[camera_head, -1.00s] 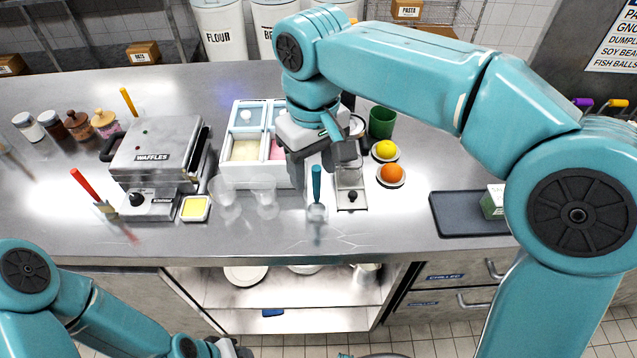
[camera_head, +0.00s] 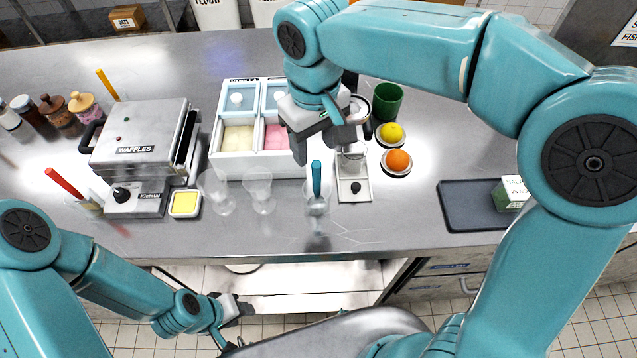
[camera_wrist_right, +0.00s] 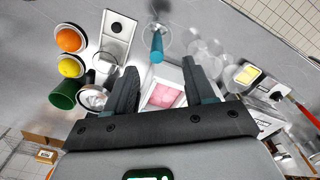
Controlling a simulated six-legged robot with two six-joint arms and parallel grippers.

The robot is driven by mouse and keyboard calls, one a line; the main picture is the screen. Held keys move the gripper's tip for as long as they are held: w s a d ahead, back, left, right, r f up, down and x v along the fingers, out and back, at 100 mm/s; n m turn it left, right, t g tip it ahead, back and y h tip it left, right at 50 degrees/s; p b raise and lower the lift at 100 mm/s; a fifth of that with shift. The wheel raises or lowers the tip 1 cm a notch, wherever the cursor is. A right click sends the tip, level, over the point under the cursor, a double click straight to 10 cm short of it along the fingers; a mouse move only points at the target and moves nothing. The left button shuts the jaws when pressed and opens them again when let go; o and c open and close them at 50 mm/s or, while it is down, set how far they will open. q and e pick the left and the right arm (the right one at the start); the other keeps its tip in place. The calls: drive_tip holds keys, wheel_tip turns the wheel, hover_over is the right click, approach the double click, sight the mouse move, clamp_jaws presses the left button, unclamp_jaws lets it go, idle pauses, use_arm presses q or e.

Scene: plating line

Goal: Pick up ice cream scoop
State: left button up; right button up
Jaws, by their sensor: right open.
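The ice cream scoop has a teal handle (camera_head: 316,178) and stands upright in a clear glass of water (camera_head: 317,205) near the counter's front edge. It also shows in the right wrist view (camera_wrist_right: 157,47), just beyond the fingertips. My right gripper (camera_head: 326,150) is open and empty, above and slightly behind the handle. In the right wrist view its two fingers (camera_wrist_right: 162,72) stand apart with nothing between them. My left gripper (camera_head: 236,325) is low, in front of the counter, away from the scoop; its jaw opening is unclear.
The ice cream box (camera_head: 290,165) is behind the scoop. Clear dessert glasses (camera_head: 258,190) stand left of it, with a waffle maker (camera_head: 140,150) farther left.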

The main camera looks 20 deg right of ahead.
sight(316, 176)
drive_tip(key=f, duration=0.3)
drive_tip(key=w+f, duration=0.1)
drive_tip(key=f, duration=0.1)
drive_tip(key=shift+a+f, duration=0.25)
drive_tip(key=shift+a, duration=0.05)
drive_tip(key=shift+s+f, duration=0.15)
drive_tip(key=shift+f, duration=0.05)
drive_tip(key=shift+s+d+f, duration=0.15)
drive_tip(key=shift+s+d, duration=0.05)
drive_tip(key=shift+s, duration=0.05)
drive_tip(key=f, duration=0.1)
drive_tip(key=f+p, duration=0.1)
drive_tip(key=f, duration=0.1)
drive_tip(key=w+f, duration=0.1)
drive_tip(key=f, duration=0.1)
drive_tip(key=shift+d, duration=0.2)
drive_tip(key=shift+s, duration=0.15)
drive_tip(key=shift+s+d+r, duration=0.1)
drive_tip(key=shift+s+d, duration=0.05)
drive_tip(key=shift+s, duration=0.15)
drive_tip(key=shift+c, duration=0.3)
drive_tip(key=shift+w, duration=0.3)
clamp_jaws()
drive_tip(key=shift+s, duration=0.1)
